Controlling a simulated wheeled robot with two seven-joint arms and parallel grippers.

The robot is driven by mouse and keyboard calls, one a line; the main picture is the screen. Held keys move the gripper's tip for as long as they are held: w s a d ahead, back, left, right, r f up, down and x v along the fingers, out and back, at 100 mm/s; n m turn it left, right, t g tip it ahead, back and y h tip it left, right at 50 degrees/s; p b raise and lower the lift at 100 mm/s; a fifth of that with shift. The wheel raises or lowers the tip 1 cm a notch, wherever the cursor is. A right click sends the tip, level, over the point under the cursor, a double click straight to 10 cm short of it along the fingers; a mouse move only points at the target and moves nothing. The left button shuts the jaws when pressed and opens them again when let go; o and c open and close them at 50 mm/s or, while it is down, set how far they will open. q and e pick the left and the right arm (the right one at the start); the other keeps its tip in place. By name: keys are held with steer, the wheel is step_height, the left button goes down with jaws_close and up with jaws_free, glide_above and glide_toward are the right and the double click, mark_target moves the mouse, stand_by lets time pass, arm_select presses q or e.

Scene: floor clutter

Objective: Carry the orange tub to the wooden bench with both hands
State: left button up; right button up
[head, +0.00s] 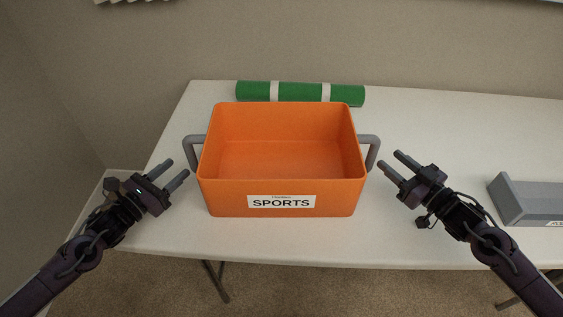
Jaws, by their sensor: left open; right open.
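The orange tub (230,191) stands upright on a white table, with a "SPORTS" label on its front wall. It looks empty. Grey handles stick out from its left side (191,147) and right side (375,149). My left gripper (177,172) is open and empty, just left of and below the left handle, apart from it. My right gripper (389,161) is open and empty, close to the right of the right handle; I see no grip on it. The wooden bench is not in view.
The white table (440,120) has clear room to the right of the tub. A rolled green mat (300,92) with white bands lies behind the tub. A grey box (530,197) sits at the right edge. Carpet (270,285) shows below the table's front edge.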

mark_target(191, 154)
arm_select(q)
steer(key=shift+x, duration=3.55)
arm_select(e)
steer(key=shift+x, duration=3.5)
steer(key=shift+c, duration=0.2)
arm_select(q)
jaws_close()
arm_select(e)
jaws_close()
arm_select(q)
steer(key=shift+a+r, duration=0.1)
steer(key=shift+r, duration=0.15)
arm_select(e)
steer(key=shift+w+r, duration=0.1)
steer(key=shift+r, duration=0.15)
